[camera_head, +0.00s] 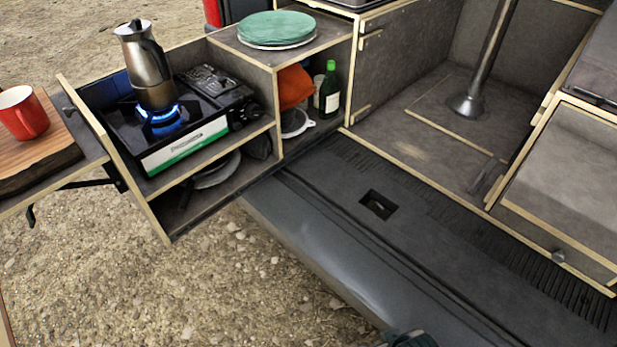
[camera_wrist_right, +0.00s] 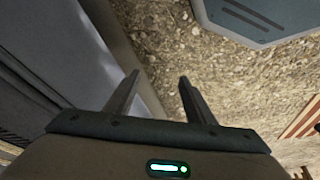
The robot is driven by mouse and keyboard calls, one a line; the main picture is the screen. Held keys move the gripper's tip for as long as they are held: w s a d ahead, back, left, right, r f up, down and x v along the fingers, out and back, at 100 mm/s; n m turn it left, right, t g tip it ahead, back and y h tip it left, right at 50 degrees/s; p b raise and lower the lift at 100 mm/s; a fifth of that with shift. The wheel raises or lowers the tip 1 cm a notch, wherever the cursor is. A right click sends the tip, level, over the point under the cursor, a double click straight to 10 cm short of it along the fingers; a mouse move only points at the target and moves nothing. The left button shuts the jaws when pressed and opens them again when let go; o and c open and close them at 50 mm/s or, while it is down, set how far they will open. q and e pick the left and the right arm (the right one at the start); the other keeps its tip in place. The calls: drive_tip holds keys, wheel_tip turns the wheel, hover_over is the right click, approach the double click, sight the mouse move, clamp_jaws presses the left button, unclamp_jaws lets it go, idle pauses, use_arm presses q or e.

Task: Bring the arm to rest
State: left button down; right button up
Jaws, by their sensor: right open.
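My right gripper (camera_wrist_right: 158,95) shows in the right wrist view with its two fingers spread apart and nothing between them. It hangs over gravel beside the van's grey bumper (camera_wrist_right: 60,50). In the head view only a small dark part at the bottom edge, right of the middle, may belong to my right arm; its fingers do not show there. My left gripper is in neither view.
A moka pot (camera_head: 146,66) stands on the lit gas stove (camera_head: 187,137) in the pulled-out kitchen unit. A red mug (camera_head: 22,113) sits on a wooden board (camera_head: 40,156) at left. Green plates (camera_head: 276,27) lie on the unit's top. Open gravel (camera_head: 170,285) lies in front of the bumper.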

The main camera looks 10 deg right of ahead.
use_arm(q)
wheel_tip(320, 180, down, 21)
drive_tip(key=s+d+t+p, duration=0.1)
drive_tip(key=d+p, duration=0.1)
drive_tip(key=p, duration=0.2)
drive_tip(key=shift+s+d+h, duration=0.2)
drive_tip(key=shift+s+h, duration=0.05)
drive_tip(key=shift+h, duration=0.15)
use_arm(e)
wheel_tip(320, 180, down, 21)
drive_tip(key=s+a+t, duration=0.1)
drive_tip(key=a, duration=0.1)
drive_tip(key=shift+s+a+y, duration=0.2)
drive_tip(key=shift+s+y, duration=0.05)
drive_tip(key=shift+y, duration=0.15)
